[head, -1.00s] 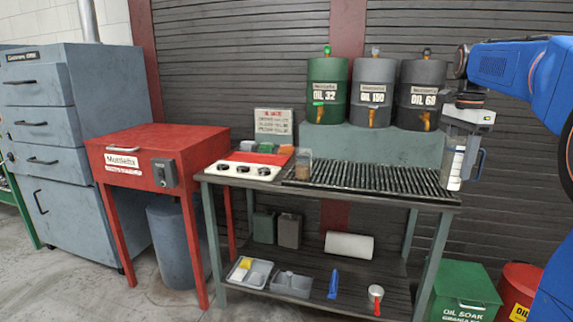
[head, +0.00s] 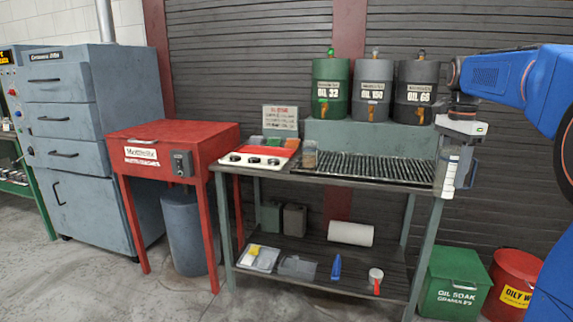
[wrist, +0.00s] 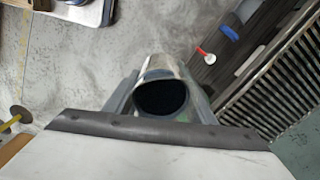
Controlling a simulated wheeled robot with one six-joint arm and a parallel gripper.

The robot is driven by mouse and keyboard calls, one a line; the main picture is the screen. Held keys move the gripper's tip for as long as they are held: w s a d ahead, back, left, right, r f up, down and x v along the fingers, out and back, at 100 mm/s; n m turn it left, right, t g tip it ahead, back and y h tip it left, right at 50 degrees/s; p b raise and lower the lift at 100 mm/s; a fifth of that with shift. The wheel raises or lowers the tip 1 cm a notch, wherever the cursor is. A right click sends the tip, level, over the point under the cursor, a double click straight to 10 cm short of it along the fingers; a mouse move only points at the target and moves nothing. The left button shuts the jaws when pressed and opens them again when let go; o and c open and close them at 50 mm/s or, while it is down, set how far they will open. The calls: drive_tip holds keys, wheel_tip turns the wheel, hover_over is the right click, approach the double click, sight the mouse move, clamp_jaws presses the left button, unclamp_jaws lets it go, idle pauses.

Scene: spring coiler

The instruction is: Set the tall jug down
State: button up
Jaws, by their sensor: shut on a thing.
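In the wrist view I look down on the jug's round dark mouth (wrist: 160,95), held between the grey fingers of my gripper (wrist: 160,108). The slatted drain grate (head: 375,168) on the bench top lies left of the jug; in the wrist view the grate (wrist: 275,75) is to the right.
A small jar (head: 310,155) stands at the grate's left end, beside a white control panel (head: 255,160). Several oil drums (head: 415,92) stand on a raised block behind. A green bin (head: 458,283) and red bin (head: 515,285) stand right of the bench. Most of the grate is clear.

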drive_tip(key=w+a+f+n, duration=0.5)
drive_tip(key=w+f, duration=0.3)
drive_tip(key=f, duration=1.2)
drive_tip(key=w+a+f+n, duration=0.5)
drive_tip(key=w+f+n, duration=0.15)
drive_tip(key=f, duration=1.35)
drive_tip(key=w+a+f+n, duration=0.5)
drive_tip(key=w+f, duration=0.3)
drive_tip(key=f, duration=1.1)
drive_tip(key=s+f, duration=0.2)
drive_tip(key=s, duration=0.4)
drive_tip(key=s+f, duration=0.3)
drive_tip(key=s, duration=0.4)
drive_tip(key=shift+f, duration=0.25)
